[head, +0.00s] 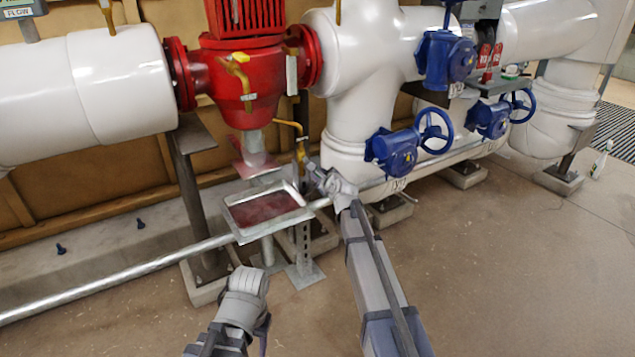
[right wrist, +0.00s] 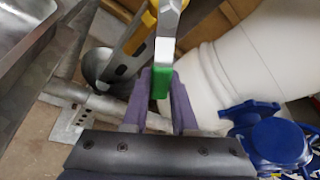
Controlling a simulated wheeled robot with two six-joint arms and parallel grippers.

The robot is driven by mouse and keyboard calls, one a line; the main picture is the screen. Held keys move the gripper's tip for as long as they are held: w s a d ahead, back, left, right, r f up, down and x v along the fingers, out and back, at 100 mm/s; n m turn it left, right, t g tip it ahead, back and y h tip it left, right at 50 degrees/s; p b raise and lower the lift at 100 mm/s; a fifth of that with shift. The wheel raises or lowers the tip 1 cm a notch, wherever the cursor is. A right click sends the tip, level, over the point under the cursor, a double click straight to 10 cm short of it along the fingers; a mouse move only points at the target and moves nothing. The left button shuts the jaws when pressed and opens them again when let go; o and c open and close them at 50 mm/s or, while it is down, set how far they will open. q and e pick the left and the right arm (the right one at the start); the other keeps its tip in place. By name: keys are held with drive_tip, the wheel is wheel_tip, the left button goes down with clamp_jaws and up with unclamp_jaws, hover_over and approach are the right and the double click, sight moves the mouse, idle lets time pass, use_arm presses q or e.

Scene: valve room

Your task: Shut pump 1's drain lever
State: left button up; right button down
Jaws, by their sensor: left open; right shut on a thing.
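The red pump (head: 245,80) stands at upper centre in the head view, with yellow handles on its body. A thin yellow drain lever (head: 288,123) shows below the pump's right side. In the right wrist view, a pale metal lever handle with a green tip (right wrist: 162,75) lies between purple finger pads. My right gripper (right wrist: 160,98) is shut on this handle; in the head view it is small and partly hidden beside the drain pipe (head: 300,152). My left gripper (head: 246,284) is low in the head view, apart from the pump; its fingers are hard to make out.
A metal drip tray (head: 240,230) with a reddish bottom stands left of my right gripper. A horizontal pipe (head: 130,268) runs along the front. Blue valves with handwheels (head: 395,152) and large white pipes (head: 375,50) are to the right. The floor in front is clear.

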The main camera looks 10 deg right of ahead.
drive_tip(key=shift+w+d+r+n+t+h, duration=0.2)
drive_tip(key=shift+d+r+n+t+h, duration=0.35)
drive_tip(key=shift+n, duration=0.55)
drive_tip(key=shift+w+d+r+n+t+h, duration=0.15)
drive_tip(key=shift+d+r+n+t+h, duration=0.25)
drive_tip(key=shift+r+n, duration=0.45)
drive_tip(key=shift+w+d+r+n+t+h+b, duration=0.1)
drive_tip(key=shift+d+r+n+t+h+b, duration=0.15)
drive_tip(key=shift+r+n, duration=0.4)
drive_tip(key=shift+d+r+n+t+h+b, duration=0.1)
drive_tip(key=shift+r+n+t, duration=0.25)
drive_tip(key=shift+n, duration=0.65)
drive_tip(key=shift+w+d+r+n+t+h+b, duration=0.15)
drive_tip(key=shift+r+n+t, duration=0.25)
drive_tip(key=shift+n, duration=0.4)
drive_tip(key=shift+s+r, duration=0.1)
drive_tip(key=shift+r, duration=0.05)
drive_tip(key=c, duration=0.7)
unclamp_jaws()
